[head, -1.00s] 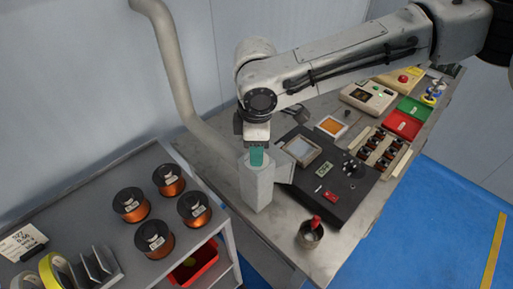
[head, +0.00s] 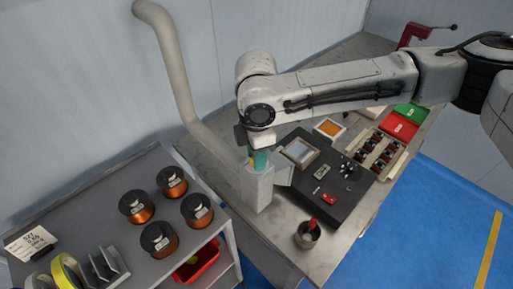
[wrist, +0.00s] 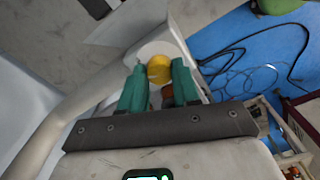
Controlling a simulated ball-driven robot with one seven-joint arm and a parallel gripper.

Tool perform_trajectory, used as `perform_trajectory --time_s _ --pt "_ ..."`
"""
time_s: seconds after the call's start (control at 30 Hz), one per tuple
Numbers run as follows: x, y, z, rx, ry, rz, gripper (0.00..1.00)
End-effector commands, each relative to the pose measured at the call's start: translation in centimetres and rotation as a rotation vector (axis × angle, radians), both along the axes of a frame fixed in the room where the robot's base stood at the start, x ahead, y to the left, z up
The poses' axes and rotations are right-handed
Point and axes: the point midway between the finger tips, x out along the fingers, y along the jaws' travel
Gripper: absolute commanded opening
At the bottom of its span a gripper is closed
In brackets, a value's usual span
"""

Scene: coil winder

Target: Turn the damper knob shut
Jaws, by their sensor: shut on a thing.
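The yellow damper knob (wrist: 159,69) sits between the two teal fingers of my gripper (wrist: 158,78) in the wrist view. My gripper is shut on it. In the head view my gripper (head: 258,161) points down at the top of the grey duct box (head: 257,190), and a sliver of yellow shows beside the teal fingers. The box stands at the end of the bent grey pipe (head: 177,70). The fingers hide much of the knob, and I cannot read its turn angle.
A shelf (head: 105,212) with several copper wire spools stands at the left. A dark panel (head: 345,203) with small controls lies right of the box. A metal cup (head: 307,233) with a red-handled item stands at the bench's front edge.

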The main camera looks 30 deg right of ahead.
Motion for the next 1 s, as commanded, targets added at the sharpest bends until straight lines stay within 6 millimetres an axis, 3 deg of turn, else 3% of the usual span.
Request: perform_trajectory --time_s 1.0 --pt "0.08 -0.02 -0.03 0.001 -0.003 0.946 0.01"
